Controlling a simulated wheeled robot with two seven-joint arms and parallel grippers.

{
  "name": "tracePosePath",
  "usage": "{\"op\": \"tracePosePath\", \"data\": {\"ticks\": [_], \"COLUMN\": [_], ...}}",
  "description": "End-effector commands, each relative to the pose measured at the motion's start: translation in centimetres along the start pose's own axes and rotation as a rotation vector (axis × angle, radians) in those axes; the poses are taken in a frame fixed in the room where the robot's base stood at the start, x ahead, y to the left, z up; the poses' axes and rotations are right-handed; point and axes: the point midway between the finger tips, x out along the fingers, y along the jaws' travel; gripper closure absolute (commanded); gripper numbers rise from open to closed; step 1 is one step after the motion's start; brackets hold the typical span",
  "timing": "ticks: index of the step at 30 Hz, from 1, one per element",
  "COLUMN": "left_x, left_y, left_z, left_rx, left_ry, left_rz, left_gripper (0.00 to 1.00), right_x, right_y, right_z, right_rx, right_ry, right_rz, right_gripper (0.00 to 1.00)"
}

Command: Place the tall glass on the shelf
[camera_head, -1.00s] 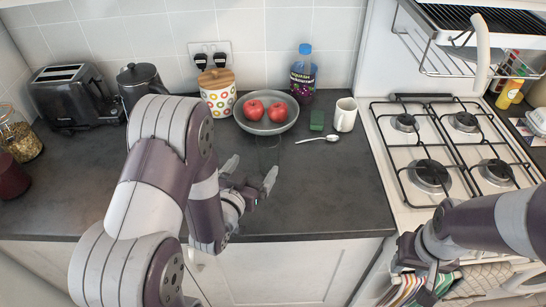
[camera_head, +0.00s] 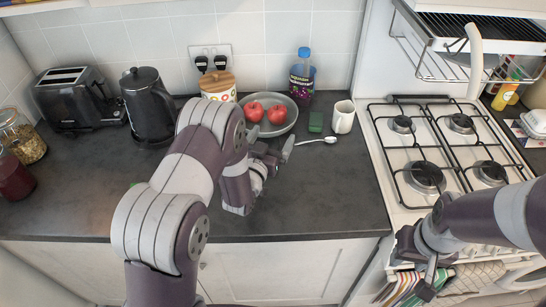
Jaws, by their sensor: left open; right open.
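The tall glass is not clearly visible now; it is clear and hard to make out, and my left gripper covers the spot in front of the fruit bowl where a faint glass outline showed earlier. My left gripper (camera_head: 271,150) is open, low over the counter just in front of the bowl. Whether the glass stands between its fingers, I cannot tell. My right gripper (camera_head: 424,262) is open at the front of the stove, by the hanging striped towel. A pale strip, perhaps the shelf's edge (camera_head: 60,9), runs along the top left of the view.
A kettle (camera_head: 148,105) and toaster (camera_head: 75,98) are left. The front-right counter is clear.

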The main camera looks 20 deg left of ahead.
Motion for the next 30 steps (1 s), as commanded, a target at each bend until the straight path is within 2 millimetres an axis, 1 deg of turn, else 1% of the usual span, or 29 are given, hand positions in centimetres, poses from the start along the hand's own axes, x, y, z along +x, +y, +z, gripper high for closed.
{"op": "tracePosePath", "data": {"ticks": [3,5,6,8,9,10,12,17,20,23,26,27,30], "left_x": [0.0,0.0,-0.1,-0.1,-0.1,-0.1,0.0,-0.1,0.0,0.0,0.0,0.0,0.5], "left_y": [0.0,0.0,0.0,0.0,0.0,0.0,0.0,0.0,0.0,0.0,0.0,0.0,2.3], "left_z": [0.0,0.0,0.0,0.0,0.0,0.0,0.0,-0.1,-0.4,-1.4,-3.2,-4.1,-5.3], "left_rx": [0.000,0.000,0.000,0.000,0.000,0.000,0.000,0.000,0.001,0.001,0.001,0.001,0.001], "left_ry": [0.000,0.000,0.000,0.000,0.000,0.000,0.002,0.002,0.004,0.006,0.007,0.009,0.007], "left_rz": [0.000,0.000,0.000,0.000,0.000,0.000,0.000,0.000,0.000,0.000,0.000,0.000,0.007], "left_gripper": [0.03,0.22,0.35,0.55,0.68,0.78,0.94,0.94,0.94,0.94,0.94,0.94,0.94], "right_x": [0.1,0.1,0.1,0.1,0.1,0.1,0.1,0.1,0.1,0.4,0.7,0.9,1.4], "right_y": [0.0,0.0,0.0,0.0,0.0,0.0,0.0,0.0,0.0,0.0,0.0,0.0,0.0], "right_z": [0.0,0.0,0.0,0.0,0.0,0.0,0.0,0.0,0.0,0.1,0.1,0.1,0.2], "right_rx": [0.000,0.000,0.000,0.000,0.000,0.000,0.000,0.000,0.000,0.000,0.000,0.000,0.000], "right_ry": [0.000,0.000,0.000,0.000,0.000,0.000,0.000,0.000,0.000,0.000,0.000,0.000,0.000], "right_rz": [0.000,0.000,0.000,0.000,0.000,0.000,0.000,0.000,0.000,0.000,0.000,0.000,0.000], "right_gripper": [0.57,0.57,0.57,0.57,0.57,0.57,0.57,0.57,0.57,0.57,0.57,0.57,0.57]}}
